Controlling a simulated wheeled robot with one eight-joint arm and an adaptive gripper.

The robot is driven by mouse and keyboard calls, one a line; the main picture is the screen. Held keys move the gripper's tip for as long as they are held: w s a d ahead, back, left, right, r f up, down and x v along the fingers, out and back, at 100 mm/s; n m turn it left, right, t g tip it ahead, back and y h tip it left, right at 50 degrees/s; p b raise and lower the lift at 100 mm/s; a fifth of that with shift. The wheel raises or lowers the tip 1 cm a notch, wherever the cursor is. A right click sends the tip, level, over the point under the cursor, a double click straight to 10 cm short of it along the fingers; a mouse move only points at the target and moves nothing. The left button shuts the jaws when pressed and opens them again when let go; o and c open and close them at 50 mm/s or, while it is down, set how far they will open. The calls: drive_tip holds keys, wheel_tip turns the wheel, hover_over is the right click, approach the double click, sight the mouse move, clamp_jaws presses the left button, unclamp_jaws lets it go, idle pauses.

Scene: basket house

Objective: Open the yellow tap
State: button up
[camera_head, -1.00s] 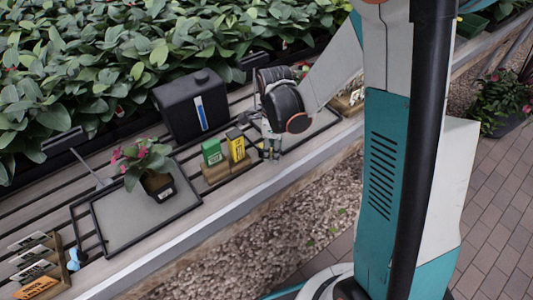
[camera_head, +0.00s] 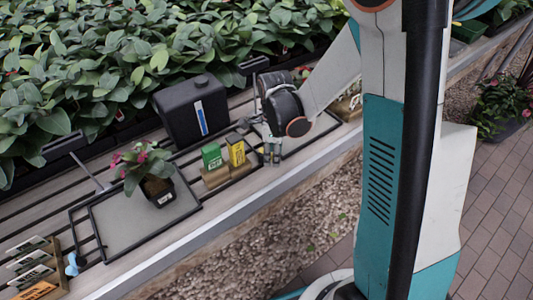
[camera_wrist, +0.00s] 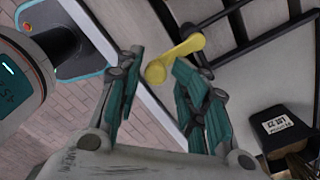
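The yellow tap (camera_wrist: 176,58) shows in the wrist view as a slim lever with a rounded knob at its lower left end. My gripper (camera_wrist: 157,62) is open, its two teal fingers spread, with the knob in line with the gap between the fingertips. I cannot tell whether either finger touches it. In the head view my gripper (camera_head: 272,156) points down over the bench, just right of the small packets. The tap cannot be made out there.
A black tank (camera_head: 193,108) with a blue stripe stands behind. A green packet (camera_head: 212,157) and a yellow packet (camera_head: 236,151) stand close left of my gripper. A tray (camera_head: 120,222) holding a potted plant (camera_head: 150,176) lies further left. Dense leafy plants line the back.

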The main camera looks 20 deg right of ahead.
drive_tip(key=shift+w+d, duration=0.1)
drive_tip(key=shift+w, duration=0.2)
drive_tip(key=shift+s, duration=0.3)
wheel_tip(320, 180, up, 7)
drive_tip(key=p, duration=0.4)
drive_tip(key=shift+r+p, duration=0.1)
drive_tip(key=shift+p, duration=0.3)
drive_tip(key=shift+o, duration=0.4)
